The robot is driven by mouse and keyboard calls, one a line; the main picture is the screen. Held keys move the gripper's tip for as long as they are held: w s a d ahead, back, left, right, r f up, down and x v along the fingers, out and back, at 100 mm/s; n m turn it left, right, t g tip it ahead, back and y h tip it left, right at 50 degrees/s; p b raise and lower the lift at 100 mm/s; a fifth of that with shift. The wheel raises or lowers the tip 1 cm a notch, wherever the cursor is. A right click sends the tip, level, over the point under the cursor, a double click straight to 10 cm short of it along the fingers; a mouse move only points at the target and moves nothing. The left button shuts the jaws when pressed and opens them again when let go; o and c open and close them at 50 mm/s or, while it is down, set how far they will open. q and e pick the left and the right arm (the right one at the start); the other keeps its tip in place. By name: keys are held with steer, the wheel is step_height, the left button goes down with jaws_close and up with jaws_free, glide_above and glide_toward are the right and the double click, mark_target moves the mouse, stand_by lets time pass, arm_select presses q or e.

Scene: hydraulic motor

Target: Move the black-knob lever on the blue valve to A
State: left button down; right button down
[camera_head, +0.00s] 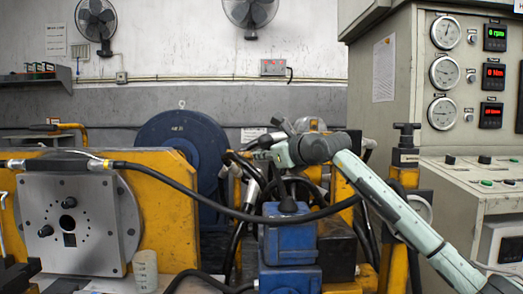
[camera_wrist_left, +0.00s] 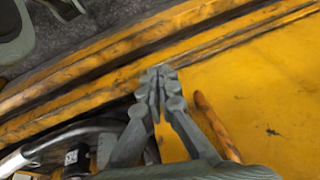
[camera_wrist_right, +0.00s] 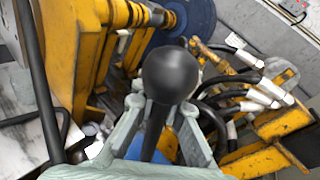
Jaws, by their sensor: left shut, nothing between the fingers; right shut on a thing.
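The blue valve (camera_head: 290,242) stands at the bottom centre of the head view. My right gripper (camera_head: 270,146) is above it, its arm coming in from the lower right. In the right wrist view a round black knob (camera_wrist_right: 170,75) on a dark rod is in front of my right gripper (camera_wrist_right: 165,108). The fingers are shut around the lever just below the knob. Blue of the valve shows below the fingers. I cannot make out the knob or the A mark in the head view. My left gripper (camera_wrist_left: 160,75) is shut and empty, over yellow metal.
A yellow frame (camera_head: 165,190) with a grey flange plate (camera_head: 70,222) stands at the left. Black hoses (camera_head: 240,213) cross in front of and beside the valve. A grey gauge cabinet (camera_head: 428,90) and control desk stand at the right. A beaker (camera_head: 145,270) stands at the lower left.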

arm_select(q)
steer(key=shift+d+f, duration=0.1)
steer(key=shift+d, duration=0.2)
arm_select(e)
steer(key=shift+a+f+n+g+h, duration=0.3)
steer(key=shift+a+f+n, duration=0.25)
steer(key=shift+a, duration=0.2)
steer(key=c, duration=1.7)
jaws_free()
steer(key=shift+c, duration=0.2)
arm_select(q)
steer(key=shift+w, duration=0.2)
arm_select(e)
steer(key=shift+s+d+r, duration=0.1)
arm_select(q)
steer(key=shift+s, duration=0.15)
arm_select(e)
steer(key=v, duration=1.1)
steer(key=shift+s+d, duration=0.15)
steer(key=shift+s, duration=0.25)
